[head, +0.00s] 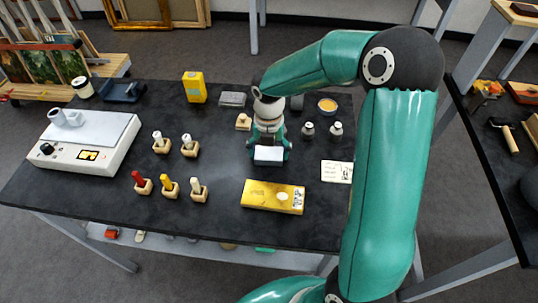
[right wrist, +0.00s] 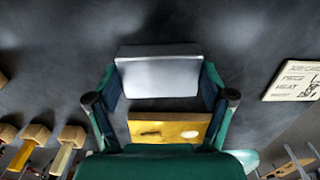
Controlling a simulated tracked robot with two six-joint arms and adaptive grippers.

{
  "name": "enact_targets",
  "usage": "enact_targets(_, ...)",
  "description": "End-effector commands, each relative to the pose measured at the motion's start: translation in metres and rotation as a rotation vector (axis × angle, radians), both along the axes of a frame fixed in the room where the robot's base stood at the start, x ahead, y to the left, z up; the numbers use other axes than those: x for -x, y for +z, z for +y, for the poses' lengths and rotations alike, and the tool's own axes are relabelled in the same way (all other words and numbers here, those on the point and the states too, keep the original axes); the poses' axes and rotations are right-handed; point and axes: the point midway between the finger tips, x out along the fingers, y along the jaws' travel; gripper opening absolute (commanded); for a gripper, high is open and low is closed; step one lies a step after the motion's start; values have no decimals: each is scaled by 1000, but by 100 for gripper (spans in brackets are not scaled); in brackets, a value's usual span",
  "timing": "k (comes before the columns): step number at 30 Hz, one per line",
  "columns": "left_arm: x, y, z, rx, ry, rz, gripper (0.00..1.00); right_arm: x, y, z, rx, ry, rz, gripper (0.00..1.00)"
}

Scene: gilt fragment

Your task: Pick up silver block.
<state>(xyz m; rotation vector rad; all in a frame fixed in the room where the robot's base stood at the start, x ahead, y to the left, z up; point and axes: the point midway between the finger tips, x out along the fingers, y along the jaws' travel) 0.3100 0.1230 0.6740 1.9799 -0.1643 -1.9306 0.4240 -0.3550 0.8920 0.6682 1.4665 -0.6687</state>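The silver block (head: 268,156) is a small pale, shiny bar near the middle of the dark table in the head view. In the right wrist view the silver block (right wrist: 160,78) spans the space between the fingers of my right gripper (right wrist: 161,92). The finger pads meet both of its ends, so the right gripper (head: 269,152) looks shut on it. I cannot tell whether the block touches the table or is slightly above it. My left gripper is not in view.
A yellow box (head: 273,196) lies just in front of the block. A white card (head: 337,171) and two small weights (head: 308,130) are to the right. Several wood-based tools (head: 169,187) and a white scale (head: 88,140) stand left. A grey slab (head: 232,99) lies behind.

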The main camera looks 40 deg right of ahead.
Motion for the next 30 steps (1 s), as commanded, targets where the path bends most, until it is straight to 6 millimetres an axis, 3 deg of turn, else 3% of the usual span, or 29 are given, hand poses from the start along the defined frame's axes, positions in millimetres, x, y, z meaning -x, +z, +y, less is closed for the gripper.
enact_targets(1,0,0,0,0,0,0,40,0,0,0,0,0,0,53)
enact_targets(5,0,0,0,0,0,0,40,0,0,0,-1,0,-1,33)
enact_targets(19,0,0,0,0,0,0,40,0,11,-1,2,-3,-3,33)
enact_targets(26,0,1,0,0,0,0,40,-1,44,-1,2,-2,-7,33)
enact_targets(30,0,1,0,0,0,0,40,-1,77,0,2,-2,-10,33)
